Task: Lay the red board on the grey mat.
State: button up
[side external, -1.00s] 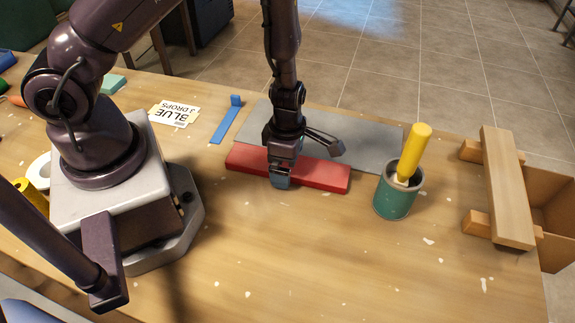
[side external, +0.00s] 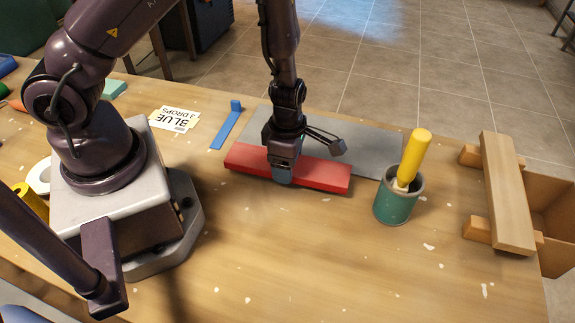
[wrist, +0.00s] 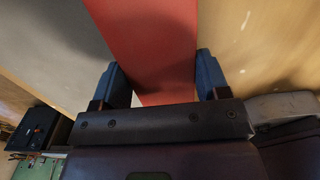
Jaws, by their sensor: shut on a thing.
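The red board (side external: 322,174) is a long flat strip lying along the near edge of the grey mat (side external: 365,146). My gripper (side external: 282,174) points down and is shut across the board near its middle. In the wrist view the red board (wrist: 145,45) runs between the two blue fingertips, with the grey mat (wrist: 45,45) to its left and bare wood to its right. I cannot tell exactly how far the board is above the table, or how much it overlaps the mat.
A green can (side external: 397,200) with a yellow-handled tool stands close to the right of the mat. A blue strip (side external: 228,128) and a white card (side external: 176,119) lie to the left. A plank (side external: 507,190) rests on blocks at the far right. The front of the table is clear.

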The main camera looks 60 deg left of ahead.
notch_tip(320, 180, up, 7)
jog(key=shift+d+f, duration=0.1)
jog(key=shift+f, duration=0.1)
jog(key=shift+a+r, duration=0.5)
jog(key=shift+a, duration=0.15)
jog(key=w+a, duration=0.5)
jog(key=w, duration=0.7)
jog(key=shift+w, duration=0.1)
jog(key=shift+f, duration=3.9)
jog(key=shift+f, duration=0.6)
